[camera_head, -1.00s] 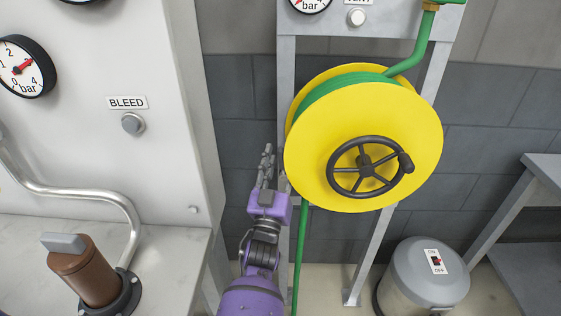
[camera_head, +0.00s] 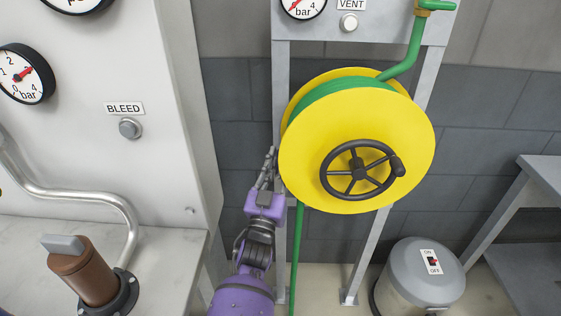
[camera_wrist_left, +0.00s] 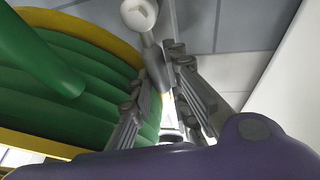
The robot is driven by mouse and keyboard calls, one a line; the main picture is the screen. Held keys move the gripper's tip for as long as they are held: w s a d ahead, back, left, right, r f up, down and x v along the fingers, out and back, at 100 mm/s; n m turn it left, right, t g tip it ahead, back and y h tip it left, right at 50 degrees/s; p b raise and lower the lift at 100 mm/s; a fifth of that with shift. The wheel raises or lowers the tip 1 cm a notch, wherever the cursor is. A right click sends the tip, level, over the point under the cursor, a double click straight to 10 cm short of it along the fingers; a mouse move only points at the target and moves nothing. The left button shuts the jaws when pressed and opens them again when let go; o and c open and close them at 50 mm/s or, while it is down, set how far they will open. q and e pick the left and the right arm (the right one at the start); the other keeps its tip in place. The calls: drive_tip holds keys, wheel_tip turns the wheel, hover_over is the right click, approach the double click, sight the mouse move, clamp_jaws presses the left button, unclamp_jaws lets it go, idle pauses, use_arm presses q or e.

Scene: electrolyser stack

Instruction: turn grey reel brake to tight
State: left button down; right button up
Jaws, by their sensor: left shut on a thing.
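The yellow reel (camera_head: 310,165) with green hose wound on it stands in the middle of the head view, with a dark spoked handwheel (camera_head: 358,170) on its face. My left gripper (camera_head: 267,160) is at the reel's left edge, fingers pointing up. In the left wrist view a light grey rounded knob on a stem, which looks like the grey reel brake (camera_wrist_left: 139,14), stands beside the reel's rim. The fingers of my left gripper (camera_wrist_left: 165,70) are shut on its stem, partly hidden between them. In the head view the brake is hidden or too small to make out. My right gripper is not in view.
A grey frame (camera_head: 280,90) carries the reel, with a gauge and VENT button (camera_head: 348,23) above. A white panel with a BLEED button (camera_head: 130,129) stands close on the left. A grey drum (camera_head: 420,270) with an ON/OFF switch is at lower right.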

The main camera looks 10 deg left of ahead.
use_arm(q)
drive_tip(key=c, duration=1.7)
unclamp_jaws()
drive_tip(key=shift+d, duration=0.15)
drive_tip(key=shift+o, duration=0.2)
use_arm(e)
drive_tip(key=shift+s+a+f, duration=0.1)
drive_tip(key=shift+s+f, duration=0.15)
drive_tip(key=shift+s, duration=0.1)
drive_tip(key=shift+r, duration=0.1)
use_arm(q)
drive_tip(key=v, duration=1.2)
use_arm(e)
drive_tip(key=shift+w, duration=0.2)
use_arm(q)
drive_tip(key=shift+s+f, duration=0.1)
